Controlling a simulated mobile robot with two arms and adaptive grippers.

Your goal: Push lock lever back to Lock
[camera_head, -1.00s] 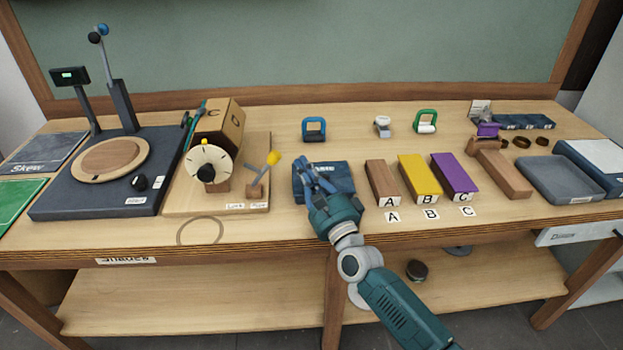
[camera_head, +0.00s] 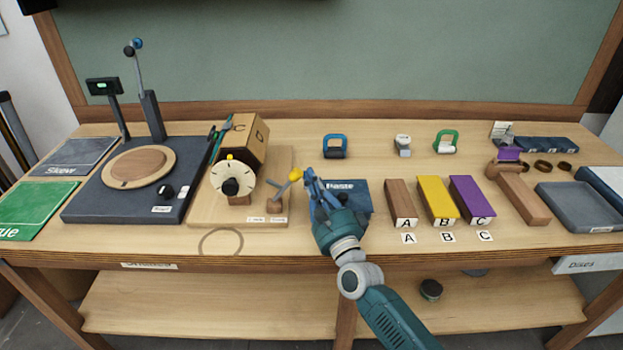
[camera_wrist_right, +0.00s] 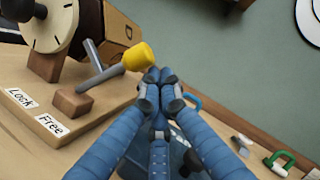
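The lock lever is a grey rod with a yellow knob (camera_head: 295,174) on a small wooden block (camera_head: 275,206), on the wooden fixture board (camera_head: 205,212). It leans to the right, over the side of the "Free" label (camera_wrist_right: 50,125); the "Lock" label (camera_wrist_right: 20,98) is to its left. In the right wrist view the yellow knob (camera_wrist_right: 138,56) is just left of my fingertips. My right gripper (camera_head: 309,178) has its blue fingers together and empty, close to the knob's right side. I cannot tell if they touch. My left gripper is in neither view.
The blue "Paste" block (camera_head: 352,192) is beneath and right of my right gripper. Blocks A (camera_head: 401,203), B (camera_head: 437,200) and C (camera_head: 471,200) stand further right.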

